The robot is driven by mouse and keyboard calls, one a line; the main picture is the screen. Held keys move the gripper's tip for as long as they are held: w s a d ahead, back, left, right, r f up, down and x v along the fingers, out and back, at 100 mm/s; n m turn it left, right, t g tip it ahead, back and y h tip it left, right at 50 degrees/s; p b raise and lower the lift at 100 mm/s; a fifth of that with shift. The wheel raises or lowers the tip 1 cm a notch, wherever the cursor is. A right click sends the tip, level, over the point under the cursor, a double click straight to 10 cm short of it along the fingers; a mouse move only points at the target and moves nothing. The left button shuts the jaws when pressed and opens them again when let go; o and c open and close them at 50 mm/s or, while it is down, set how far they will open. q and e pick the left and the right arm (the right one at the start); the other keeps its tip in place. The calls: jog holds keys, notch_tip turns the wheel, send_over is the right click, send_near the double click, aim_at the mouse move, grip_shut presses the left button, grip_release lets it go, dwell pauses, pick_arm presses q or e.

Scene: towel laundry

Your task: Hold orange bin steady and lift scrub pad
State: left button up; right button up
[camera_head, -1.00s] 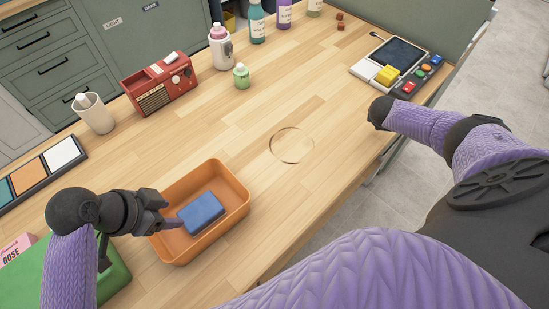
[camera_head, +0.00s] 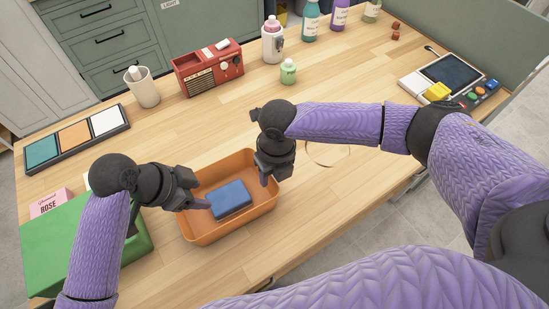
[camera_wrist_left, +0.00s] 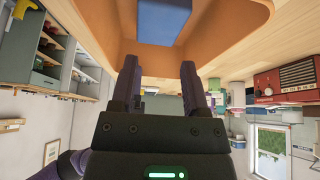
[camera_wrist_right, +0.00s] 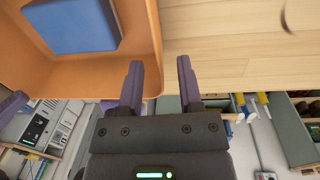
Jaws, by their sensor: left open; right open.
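The orange bin (camera_head: 226,236) stands on the wooden table with the blue scrub pad (camera_head: 231,199) lying flat inside. My left gripper (camera_head: 203,202) is open at the bin's left wall. In the left wrist view the orange wall (camera_wrist_left: 158,52) shows between its fingers; contact cannot be told. My right gripper (camera_head: 270,178) is open and points down at the bin's right wall. In the right wrist view the edge of the bin (camera_wrist_right: 140,45) lies between or just beyond its fingers, and the pad (camera_wrist_right: 72,25) shows to the left. Neither gripper holds the pad.
A green box (camera_head: 65,245) stands left of the bin, near a pink box (camera_head: 50,203). A red radio (camera_head: 208,68), a white cup (camera_head: 143,88) and a green bottle (camera_head: 288,71) stand behind. The table right of the bin is mostly clear around a thin ring (camera_head: 328,154).

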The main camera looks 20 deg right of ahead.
aim_at(221, 200)
notch_tip(221, 200, down, 4)
jog(key=shift+a+f, duration=0.1)
jog(key=shift+a, duration=0.05)
grip_shut()
dwell(1.3)
pick_arm(q)
jog(key=shift+o, duration=0.6)
jog(key=o, duration=0.4)
jog(key=shift+w+r+m+y, duration=0.15)
jog(key=shift+w+r+y, duration=0.1)
jog(key=shift+r, duration=0.4)
jog(key=shift+w+r+m+y, duration=0.15)
jog(key=shift+r+y, duration=0.1)
jog(key=shift+r, duration=0.35)
jog(key=shift+o, duration=0.2)
jog(key=shift+g, duration=0.3)
jog(key=x, duration=1.1)
jog(key=shift+s+a+f, duration=0.2)
jog(key=shift+f, duration=0.3)
